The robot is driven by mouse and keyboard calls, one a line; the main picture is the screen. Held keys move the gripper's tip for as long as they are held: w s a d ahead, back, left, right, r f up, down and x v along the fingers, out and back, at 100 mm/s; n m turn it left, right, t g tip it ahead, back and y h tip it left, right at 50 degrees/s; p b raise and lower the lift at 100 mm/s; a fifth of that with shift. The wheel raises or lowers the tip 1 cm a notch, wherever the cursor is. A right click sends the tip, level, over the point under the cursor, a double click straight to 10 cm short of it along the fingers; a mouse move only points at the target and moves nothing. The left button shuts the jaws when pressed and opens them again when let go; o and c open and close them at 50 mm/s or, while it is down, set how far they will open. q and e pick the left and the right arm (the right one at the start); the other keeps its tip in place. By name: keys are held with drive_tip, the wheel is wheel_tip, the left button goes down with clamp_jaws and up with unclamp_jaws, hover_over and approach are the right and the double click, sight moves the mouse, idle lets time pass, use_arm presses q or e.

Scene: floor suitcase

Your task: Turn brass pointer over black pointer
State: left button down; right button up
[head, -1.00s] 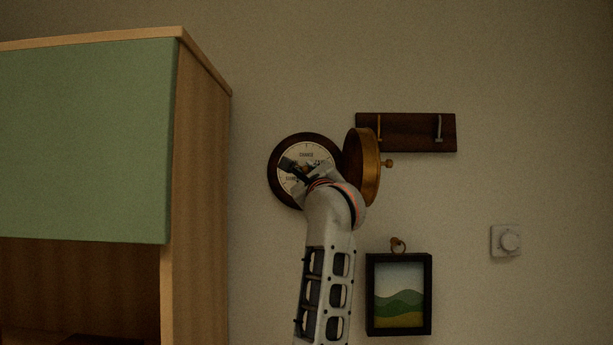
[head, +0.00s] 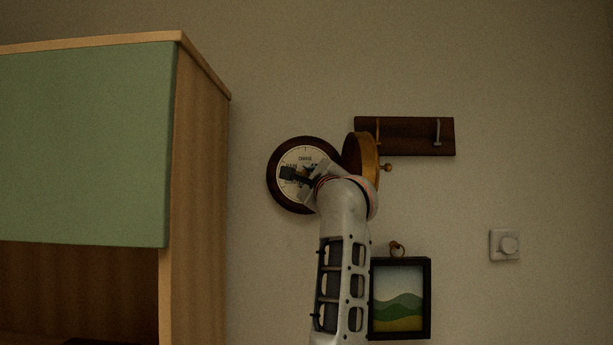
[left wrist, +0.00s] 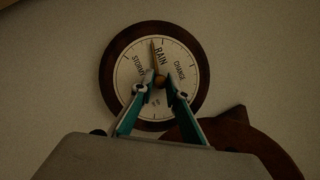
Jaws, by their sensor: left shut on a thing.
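A round barometer (head: 286,199) with a dark wooden rim and a cream dial hangs on the wall. The left wrist view shows its dial (left wrist: 130,65) with RAIN, CHANGE and STORMY. A thin brownish pointer (left wrist: 154,52), apparently the brass one, points up beside RAIN. My left gripper (head: 291,174) is at the dial's centre. In the left wrist view its fingers (left wrist: 160,79) are shut on the small brass centre knob (left wrist: 160,84). I cannot make out the black pointer; the fingers cover part of the dial. My right gripper is not in view.
A green-fronted cabinet (head: 85,145) juts out at left.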

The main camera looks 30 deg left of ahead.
use_arm(q)
drive_tip(key=c, duration=2)
unclamp_jaws()
drive_tip(key=shift+o, duration=0.2)
drive_tip(key=r, duration=0.9)
drive_tip(key=shift+d+r, duration=0.1)
drive_tip(key=shift+d, duration=0.1)
drive_tip(key=shift+a+r, duration=0.15)
drive_tip(key=shift+r, duration=0.25)
